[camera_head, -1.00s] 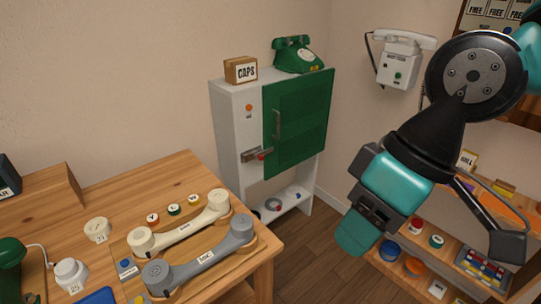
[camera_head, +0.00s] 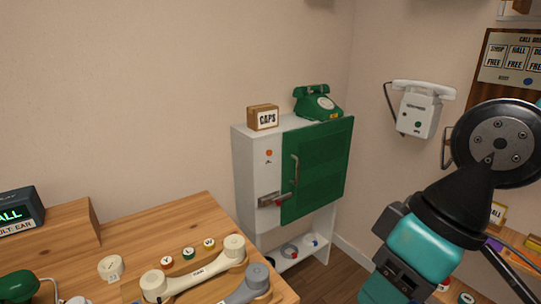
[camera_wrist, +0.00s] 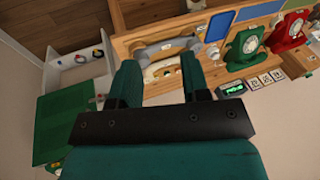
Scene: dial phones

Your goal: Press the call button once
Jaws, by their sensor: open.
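I cannot tell for sure which button is the call button. A call board (camera_head: 510,72) hangs at the right edge of the head view, cut off, with a small blue button (camera_head: 528,81) on it. The white wall phone (camera_head: 421,108) has a small green button (camera_head: 417,125) on its front. An orange round button or lamp (camera_head: 269,153) sits on the white cabinet (camera_head: 243,172). My gripper shows in the wrist view (camera_wrist: 160,60), open and empty, its two teal fingers apart. In the head view its end runs off the bottom edge, away from these buttons.
A wooden desk (camera_head: 160,222) fills the lower left, with handsets and coloured caps on it. The cabinet has a green door (camera_head: 320,170), with a CAPS box (camera_head: 263,117) and green phone (camera_head: 317,103) on top. Shelves stand at right, behind my arm.

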